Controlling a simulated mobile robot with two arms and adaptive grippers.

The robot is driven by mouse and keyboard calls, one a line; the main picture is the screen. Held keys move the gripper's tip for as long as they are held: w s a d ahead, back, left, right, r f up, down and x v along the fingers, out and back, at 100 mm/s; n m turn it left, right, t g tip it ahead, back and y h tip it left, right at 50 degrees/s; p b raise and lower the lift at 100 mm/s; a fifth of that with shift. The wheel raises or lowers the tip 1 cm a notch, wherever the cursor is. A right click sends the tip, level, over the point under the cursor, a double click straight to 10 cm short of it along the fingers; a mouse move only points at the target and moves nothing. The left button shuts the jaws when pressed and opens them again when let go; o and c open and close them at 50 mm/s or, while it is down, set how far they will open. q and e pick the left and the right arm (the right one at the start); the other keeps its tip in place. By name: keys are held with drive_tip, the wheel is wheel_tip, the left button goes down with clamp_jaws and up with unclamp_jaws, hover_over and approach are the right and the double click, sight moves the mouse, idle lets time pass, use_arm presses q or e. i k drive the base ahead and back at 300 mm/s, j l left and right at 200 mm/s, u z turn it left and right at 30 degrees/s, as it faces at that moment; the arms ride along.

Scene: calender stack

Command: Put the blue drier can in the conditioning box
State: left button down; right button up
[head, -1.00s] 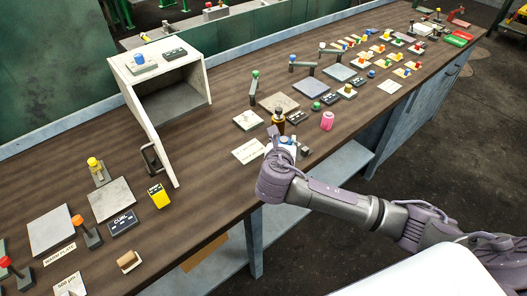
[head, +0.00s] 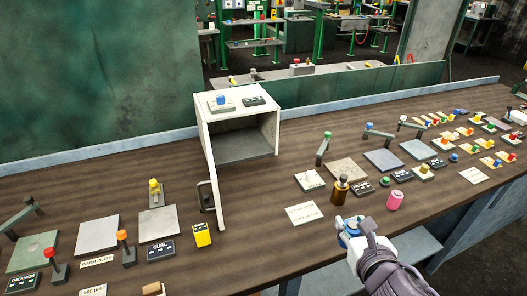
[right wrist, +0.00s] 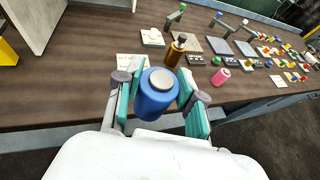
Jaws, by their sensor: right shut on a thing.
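The blue drier can (right wrist: 157,92) is between the fingers of my right gripper (right wrist: 158,97), in the right wrist view. The gripper is shut on it, and the can's grey top faces the camera. In the head view, my right gripper (head: 352,230) is over the table's front edge, with a little of the blue can showing. The conditioning box (head: 206,130) is white and stands further back and to the left. Its front is open and its door (head: 217,185) is swung out toward the front. The visible inside looks empty. My left gripper is not in view.
A brown bottle (head: 340,192), a pink can (head: 395,200) and a white card (head: 303,214) lie near my right gripper. A yellow block (head: 202,234) sits beside the box door. A panel with a blue knob (head: 221,101) is on the box top. Bare table lies before the opening.

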sight(240, 150)
drive_tip(key=i+l+u, duration=0.15)
drive_tip(key=l+u, duration=0.15)
drive_tip(key=l, duration=0.45)
drive_tip(key=l+u, duration=0.3)
drive_tip(key=l, duration=0.4)
drive_tip(key=i+u, duration=0.15)
drive_tip(key=u, duration=0.3)
drive_tip(key=i+j+u, duration=0.1)
drive_tip(key=u, duration=0.4)
drive_tip(key=i+u, duration=0.15)
drive_tip(key=u, duration=0.3)
drive_tip(key=i+l, duration=0.1)
